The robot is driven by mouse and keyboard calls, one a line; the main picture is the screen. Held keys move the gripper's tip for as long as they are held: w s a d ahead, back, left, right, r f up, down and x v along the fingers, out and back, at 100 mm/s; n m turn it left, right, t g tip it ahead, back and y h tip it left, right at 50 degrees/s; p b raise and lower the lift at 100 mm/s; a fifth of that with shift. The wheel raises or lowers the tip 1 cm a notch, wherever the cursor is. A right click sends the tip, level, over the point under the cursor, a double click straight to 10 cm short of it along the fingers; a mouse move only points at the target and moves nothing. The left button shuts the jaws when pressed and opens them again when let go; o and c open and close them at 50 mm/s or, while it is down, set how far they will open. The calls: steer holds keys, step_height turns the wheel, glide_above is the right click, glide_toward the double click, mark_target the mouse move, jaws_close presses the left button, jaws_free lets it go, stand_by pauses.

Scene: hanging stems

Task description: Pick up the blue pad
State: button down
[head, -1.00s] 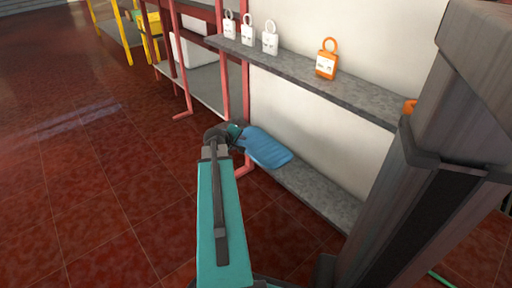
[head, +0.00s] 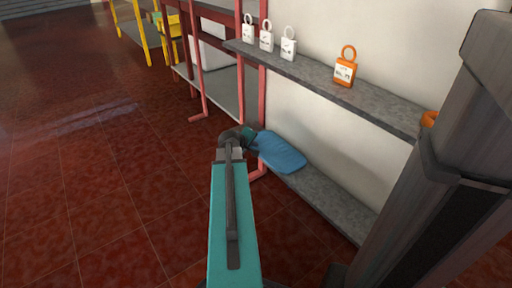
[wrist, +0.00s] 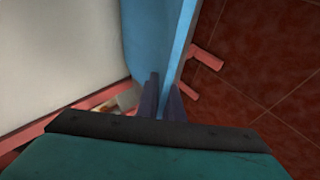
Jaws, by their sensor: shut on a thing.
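The blue pad (head: 281,152) is a flat, rounded sheet at the end of my arm, over the lower grey shelf in the head view. In the wrist view the pad (wrist: 150,40) stands nearly edge-on and runs up from between the fingers. My gripper (wrist: 162,98) is shut on the pad's near edge. In the head view my wrist hides the fingers. I cannot tell whether the pad's far end touches the shelf.
The lower shelf (head: 335,199) is otherwise bare where seen. The upper shelf (head: 375,104) holds white padlocks (head: 288,45) and an orange padlock (head: 345,68). A red upright (head: 262,110) stands close beside my wrist. Open red tiled floor (head: 100,200) lies to the left.

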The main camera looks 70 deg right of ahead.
steer(key=shift+r+p, duration=0.4)
steer(key=shift+r, duration=0.4)
step_height(320, 180, up, 2)
steer(key=shift+p, duration=0.55)
steer(key=s+a, duration=0.1)
steer(key=a, duration=0.1)
steer(key=s+a+p, duration=0.1)
steer(key=s+a, duration=0.1)
steer(key=shift+s+a, duration=0.1)
steer(key=shift+s, duration=0.15)
steer(key=shift+r+p, duration=0.15)
steer(key=shift+p, duration=0.3)
steer(key=shift+s+p, duration=0.15)
steer(key=shift+p, duration=0.55)
steer(key=p, duration=0.4)
steer(key=shift+s+a+r, duration=0.15)
steer(key=shift+s+a, duration=0.1)
steer(key=shift+s, duration=0.05)
steer(key=a+p, duration=0.1)
steer(key=p, duration=0.3)
steer(key=shift+s, duration=0.3)
